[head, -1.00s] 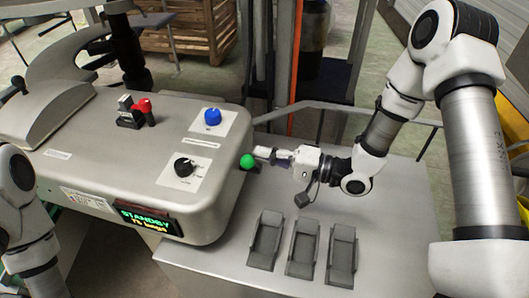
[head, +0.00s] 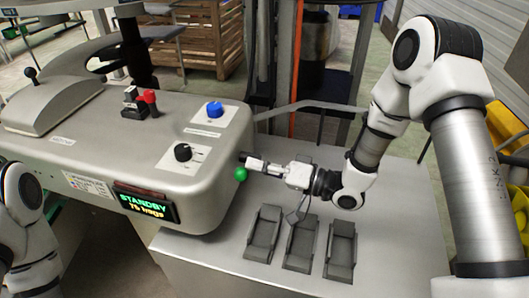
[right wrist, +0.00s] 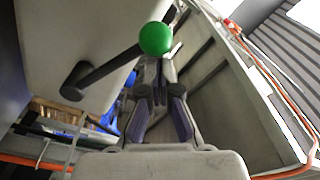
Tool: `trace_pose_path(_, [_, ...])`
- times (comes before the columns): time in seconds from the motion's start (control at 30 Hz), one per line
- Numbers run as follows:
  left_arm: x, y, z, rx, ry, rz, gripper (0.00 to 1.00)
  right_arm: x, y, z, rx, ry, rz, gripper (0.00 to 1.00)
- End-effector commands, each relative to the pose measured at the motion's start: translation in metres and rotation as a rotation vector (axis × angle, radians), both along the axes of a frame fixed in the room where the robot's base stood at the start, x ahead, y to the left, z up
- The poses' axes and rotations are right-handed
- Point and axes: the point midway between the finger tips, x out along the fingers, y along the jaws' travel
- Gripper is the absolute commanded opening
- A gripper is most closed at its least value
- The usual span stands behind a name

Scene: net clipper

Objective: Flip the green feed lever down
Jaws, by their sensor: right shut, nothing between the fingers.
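The green ball knob (head: 241,174) of the feed lever is at the right end of the grey machine (head: 110,165). In the right wrist view the ball (right wrist: 155,38) sits on a black rod (right wrist: 105,68) that comes out of the machine's side. My right gripper (head: 248,160) is shut and empty. Its fingertips are just above the green ball in the head view, close to the machine's end. In the right wrist view the fingertips (right wrist: 155,72) are right by the ball; I cannot tell whether they touch it. My left gripper is out of view.
The display (head: 146,204) reads STANDBY. Several dark grey trays (head: 263,234) stand on the metal table (head: 395,200) below my right arm. A rail runs behind the table.

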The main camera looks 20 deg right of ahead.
Motion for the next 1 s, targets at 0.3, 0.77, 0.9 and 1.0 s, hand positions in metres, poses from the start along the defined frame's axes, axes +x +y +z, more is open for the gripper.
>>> trace_pose_path(0.3, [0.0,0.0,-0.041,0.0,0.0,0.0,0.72,-0.015,0.01,-0.037,-0.157,-0.231,-0.001,0.0])
trace_pose_path(0.77, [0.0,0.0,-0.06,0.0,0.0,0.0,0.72,-0.021,0.014,-0.058,-0.225,-0.332,-0.001,0.0])
trace_pose_path(0.9, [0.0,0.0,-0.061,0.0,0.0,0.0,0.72,-0.022,0.014,-0.06,-0.225,-0.329,0.0,0.0])
trace_pose_path(1.0, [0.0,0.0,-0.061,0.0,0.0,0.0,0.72,-0.022,0.015,-0.061,-0.225,-0.328,0.001,0.0])
